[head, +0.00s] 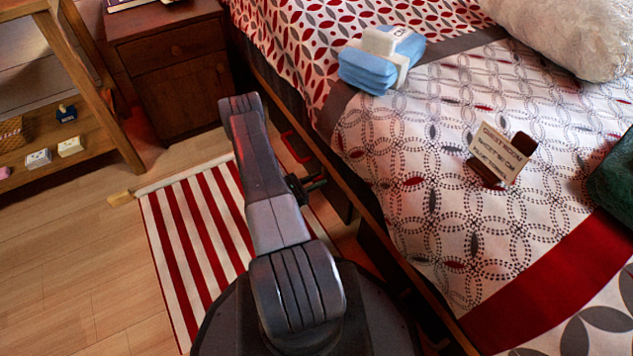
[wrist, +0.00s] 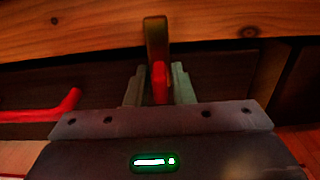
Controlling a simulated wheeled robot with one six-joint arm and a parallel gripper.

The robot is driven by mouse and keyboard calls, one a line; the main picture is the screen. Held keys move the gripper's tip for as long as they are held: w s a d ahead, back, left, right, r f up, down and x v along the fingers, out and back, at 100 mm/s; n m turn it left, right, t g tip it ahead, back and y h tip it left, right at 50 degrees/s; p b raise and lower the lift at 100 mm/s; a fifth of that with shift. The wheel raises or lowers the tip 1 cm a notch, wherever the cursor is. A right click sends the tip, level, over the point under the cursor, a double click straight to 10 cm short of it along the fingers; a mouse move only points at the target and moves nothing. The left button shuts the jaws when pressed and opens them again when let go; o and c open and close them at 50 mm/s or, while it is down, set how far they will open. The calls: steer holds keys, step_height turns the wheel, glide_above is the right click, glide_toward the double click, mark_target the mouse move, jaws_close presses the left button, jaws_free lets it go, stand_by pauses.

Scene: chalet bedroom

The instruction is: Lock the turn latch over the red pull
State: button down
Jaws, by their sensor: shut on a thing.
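The turn latch (wrist: 156,38) shows in the wrist view as a narrow, brass-coloured upright piece against the wooden bed rail. A red part (wrist: 159,78) sits just below it, between the fingers, and looks like the latch's grip. My gripper (wrist: 158,88) is shut on this red part, one finger on each side. The latch's lower end is hidden by the gripper. The red pull (wrist: 42,114) is a bar handle on the dark front to the left, apart from the gripper. In the head view, the red pull (head: 297,146) shows beside the bed; my arm partly hides this area.
The bed rail (wrist: 75,47) runs across above the gripper. The bed (head: 400,150) fills the right side of the head view. A nightstand (head: 170,75) stands at the back, with a shelf unit (head: 85,80) to its left. A striped rug (head: 195,235) covers the floor beside the bed.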

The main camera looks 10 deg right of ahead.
stand_by(0.4)
steer(key=c, duration=1.4)
jaws_free()
steer(key=shift+c, duration=0.2)
steer(key=shift+a, duration=0.1)
steer(key=p+v, duration=0.3)
steer(key=v, duration=1)
steer(key=shift+a, duration=0.3)
steer(key=shift+s+d, duration=0.1)
steer(key=b+x, duration=0.3)
steer(key=x, duration=1)
steer(key=shift+d, duration=0.3)
